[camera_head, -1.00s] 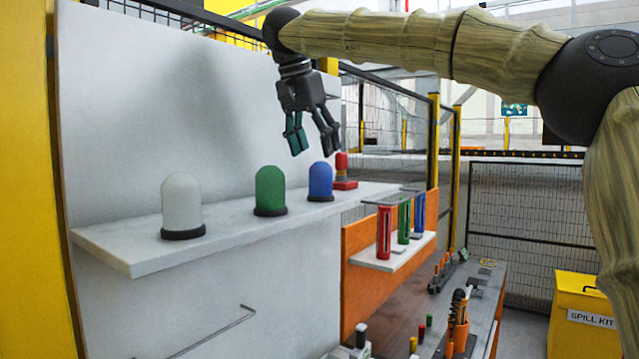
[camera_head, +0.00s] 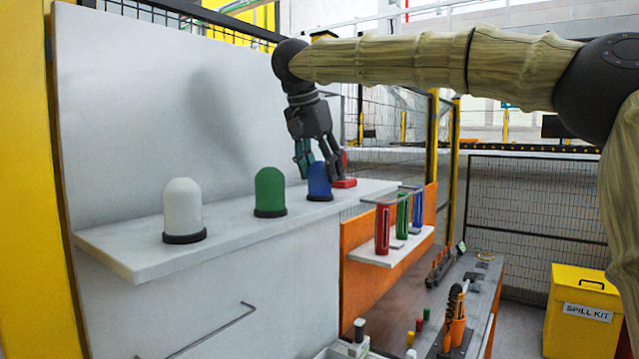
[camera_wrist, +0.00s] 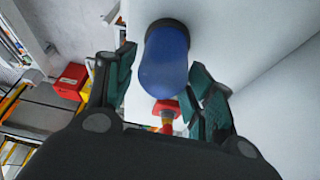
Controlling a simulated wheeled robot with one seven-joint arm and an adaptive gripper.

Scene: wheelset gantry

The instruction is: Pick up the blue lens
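The blue lens (camera_head: 319,184) is a dome on a dark base ring, upright on the white shelf (camera_head: 130,251), to the right of the green lens (camera_head: 270,190) and the white lens (camera_head: 183,207). My gripper (camera_head: 318,174) is lowered at the blue lens's top, with a finger on either side. In the wrist view the blue lens (camera_wrist: 165,58) shows between the fingers of my gripper (camera_wrist: 160,80). The fingers are open, with a gap beside the lens on the left; contact on the right cannot be told.
A red object (camera_head: 344,181) stands just behind the blue lens on the shelf and also shows in the wrist view (camera_wrist: 164,108). Red, green and blue tubes (camera_head: 402,215) stand on a lower shelf at right. A yellow spill kit box (camera_head: 583,312) is at far right.

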